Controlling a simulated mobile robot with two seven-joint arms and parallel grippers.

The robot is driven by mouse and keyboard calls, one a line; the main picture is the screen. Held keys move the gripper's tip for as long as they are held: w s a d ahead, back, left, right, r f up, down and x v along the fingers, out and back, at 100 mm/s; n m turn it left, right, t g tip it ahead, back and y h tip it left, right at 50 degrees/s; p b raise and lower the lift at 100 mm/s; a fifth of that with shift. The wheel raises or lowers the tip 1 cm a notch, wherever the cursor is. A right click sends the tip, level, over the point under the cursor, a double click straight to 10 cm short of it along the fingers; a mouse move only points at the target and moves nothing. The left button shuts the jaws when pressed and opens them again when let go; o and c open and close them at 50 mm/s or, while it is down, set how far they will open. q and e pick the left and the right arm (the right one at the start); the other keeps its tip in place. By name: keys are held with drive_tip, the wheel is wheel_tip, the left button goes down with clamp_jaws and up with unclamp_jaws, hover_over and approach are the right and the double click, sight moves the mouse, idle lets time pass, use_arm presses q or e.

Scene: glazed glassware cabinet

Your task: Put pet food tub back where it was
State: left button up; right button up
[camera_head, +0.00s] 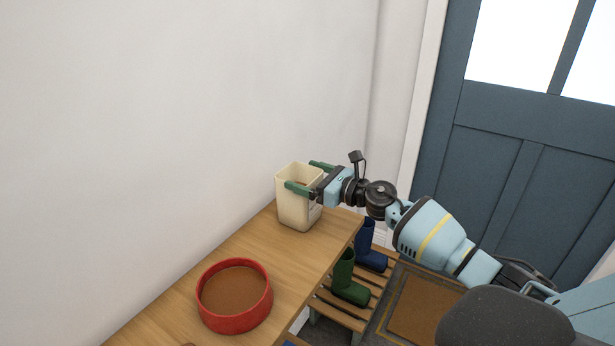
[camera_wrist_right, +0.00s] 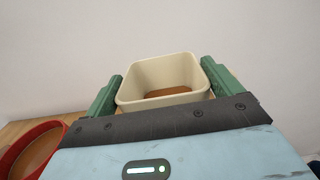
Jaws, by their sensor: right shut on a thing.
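The pet food tub, a cream square open-topped container (camera_head: 296,212), is upright at the far end of the wooden counter, by the wall. It also shows in the right wrist view (camera_wrist_right: 165,78), with a brown inside bottom. My right gripper (camera_head: 308,177) has its green fingers on two opposite sides of the tub, near the rim, and is shut on it. In the right wrist view the gripper (camera_wrist_right: 160,95) spans the tub. I cannot tell whether the tub's base touches the counter. My left gripper is not in view.
A round red tub with brown contents (camera_head: 235,296) stands nearer on the wooden counter (camera_head: 190,294). Green boots (camera_head: 347,279) and blue boots (camera_head: 370,248) stand on a slatted rack (camera_head: 335,306) to the right, below the counter. A blue door (camera_head: 500,150) is behind my right arm.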

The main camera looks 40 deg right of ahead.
drive_tip(key=o, duration=1.5)
drive_tip(key=shift+o, duration=0.3)
drive_tip(key=shift+s+d, duration=0.15)
drive_tip(key=shift+s, duration=0.15)
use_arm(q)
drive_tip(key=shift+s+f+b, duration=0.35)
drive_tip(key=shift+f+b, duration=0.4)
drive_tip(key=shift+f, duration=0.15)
use_arm(e)
drive_tip(key=v, duration=1.1)
drive_tip(key=shift+s, duration=0.15)
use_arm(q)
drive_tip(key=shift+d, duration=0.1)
